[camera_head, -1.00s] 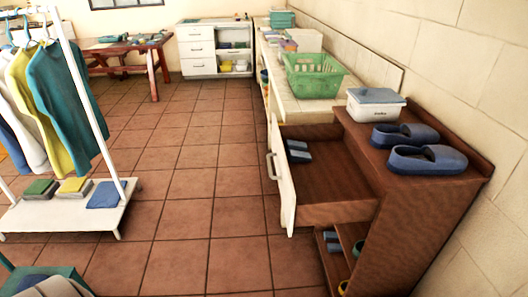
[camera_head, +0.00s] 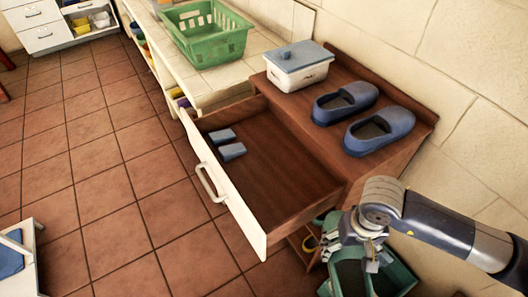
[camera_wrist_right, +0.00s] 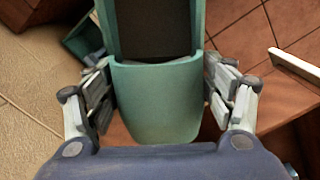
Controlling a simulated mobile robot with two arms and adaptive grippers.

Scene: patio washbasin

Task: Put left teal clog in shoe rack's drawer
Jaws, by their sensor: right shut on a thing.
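My right gripper (camera_head: 355,250) is low in front of the shoe rack, below and right of the open drawer in the head view. It is shut on a teal clog (camera_wrist_right: 155,105); in the right wrist view the fingers press on both sides, with the rounded toe towards the palm and a dark insole above. The wooden shoe rack (camera_head: 398,158) has its white-fronted drawer (camera_head: 225,190) pulled out. Two small blue-grey items (camera_head: 231,151) lie at the drawer's far end; the rest of its floor is bare. My left gripper is not in view.
Two blue clogs (camera_head: 398,122) and a lidded white box (camera_head: 298,72) sit on the rack's top. A green basket (camera_head: 215,45) stands on the counter behind. More teal with a dark inside shows beside the held clog (camera_wrist_right: 85,30); I cannot tell what it is.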

